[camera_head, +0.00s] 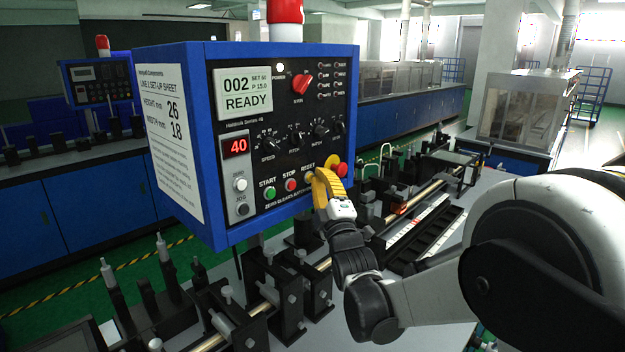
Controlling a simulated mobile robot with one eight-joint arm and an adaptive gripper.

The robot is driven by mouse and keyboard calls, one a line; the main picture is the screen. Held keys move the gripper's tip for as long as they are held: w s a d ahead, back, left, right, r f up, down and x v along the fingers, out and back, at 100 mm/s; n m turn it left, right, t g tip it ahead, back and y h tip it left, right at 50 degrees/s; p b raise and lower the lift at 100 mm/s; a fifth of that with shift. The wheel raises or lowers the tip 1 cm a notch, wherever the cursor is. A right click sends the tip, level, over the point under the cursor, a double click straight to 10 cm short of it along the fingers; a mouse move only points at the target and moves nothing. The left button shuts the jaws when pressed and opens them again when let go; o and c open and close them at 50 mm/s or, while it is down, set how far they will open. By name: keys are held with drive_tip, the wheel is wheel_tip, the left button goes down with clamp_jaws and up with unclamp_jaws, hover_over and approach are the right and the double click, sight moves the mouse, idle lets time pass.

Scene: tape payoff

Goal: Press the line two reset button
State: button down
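A blue-framed control box (222,150) with a black front panel stands at centre left. Its lower row carries a green START button (270,193), a red STOP button (291,185) and a spot labelled RESET to the right of STOP. My gripper (318,177), with yellow fingers, is at the RESET spot and largely hides that button. I cannot tell whether a fingertip touches it. No object shows in the fingers, and their opening is not clear from this angle. A line set-up sheet (173,140) is on the box's left side.
A red emergency-stop knob (342,170) on a yellow base sits just right of my fingers. The display (244,92) reads READY, above a red 40 readout (236,146). Below are guide rods and black brackets (290,290). Another control box (98,82) stands far left.

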drive_tip(key=shift+s+d, duration=0.1)
drive_tip(key=s+d, duration=0.4)
drive_tip(key=shift+s+d, duration=0.15)
idle(0.5)
idle(0.4)
